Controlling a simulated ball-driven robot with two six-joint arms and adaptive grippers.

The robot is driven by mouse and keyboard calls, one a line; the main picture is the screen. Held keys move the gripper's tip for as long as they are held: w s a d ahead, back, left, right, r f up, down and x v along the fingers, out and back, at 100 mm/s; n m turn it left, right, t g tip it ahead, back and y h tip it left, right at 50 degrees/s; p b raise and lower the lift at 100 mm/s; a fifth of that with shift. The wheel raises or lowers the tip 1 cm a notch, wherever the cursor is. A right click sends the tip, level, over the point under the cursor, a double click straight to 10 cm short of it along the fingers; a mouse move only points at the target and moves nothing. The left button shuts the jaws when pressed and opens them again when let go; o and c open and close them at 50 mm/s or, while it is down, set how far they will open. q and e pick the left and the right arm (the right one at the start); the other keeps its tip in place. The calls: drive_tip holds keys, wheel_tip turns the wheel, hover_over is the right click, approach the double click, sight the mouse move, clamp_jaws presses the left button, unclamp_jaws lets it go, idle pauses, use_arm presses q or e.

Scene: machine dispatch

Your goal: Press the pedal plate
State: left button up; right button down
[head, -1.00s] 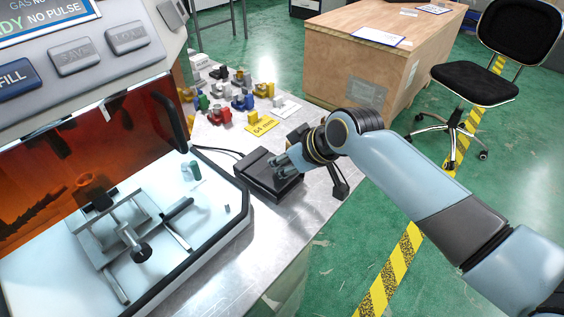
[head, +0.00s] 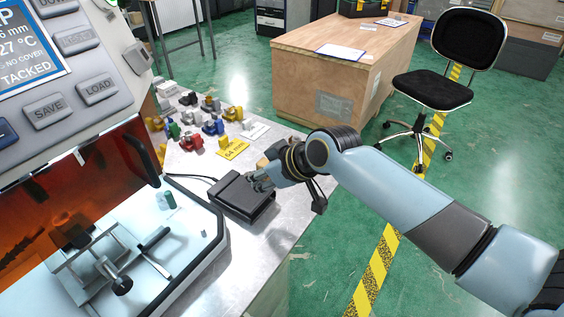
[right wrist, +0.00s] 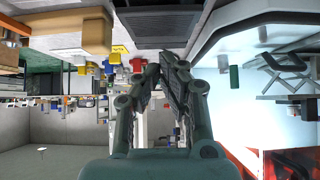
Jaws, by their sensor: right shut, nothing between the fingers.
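The pedal (head: 240,200) is a low black box with a dark flat top plate. It sits on the metal bench beside the machine, with a cable running from it to the left. My right gripper (head: 258,181) is shut and empty, with its fingertips over the far right part of the plate. Whether they touch it I cannot tell. In the right wrist view the dark ribbed plate (right wrist: 158,30) lies just beyond the fingertips (right wrist: 168,62). My left gripper is in neither view.
The machine's screen (head: 30,48) ends in the word "TACKED". Several coloured parts (head: 212,127) and a yellow "64 mm" card (head: 233,149) lie behind the pedal. A clamp fixture (head: 105,265) sits in the machine's chamber. A wooden crate (head: 335,75) and a chair (head: 432,90) stand beyond.

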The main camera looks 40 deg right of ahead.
drive_tip(key=v, duration=0.8)
drive_tip(key=shift+s+f, duration=0.2)
drive_tip(key=shift+f, duration=0.05)
drive_tip(key=w+r, duration=0.1)
drive_tip(key=w+r+g, duration=0.1)
drive_tip(key=r, duration=0.1)
drive_tip(key=shift+a, duration=0.25)
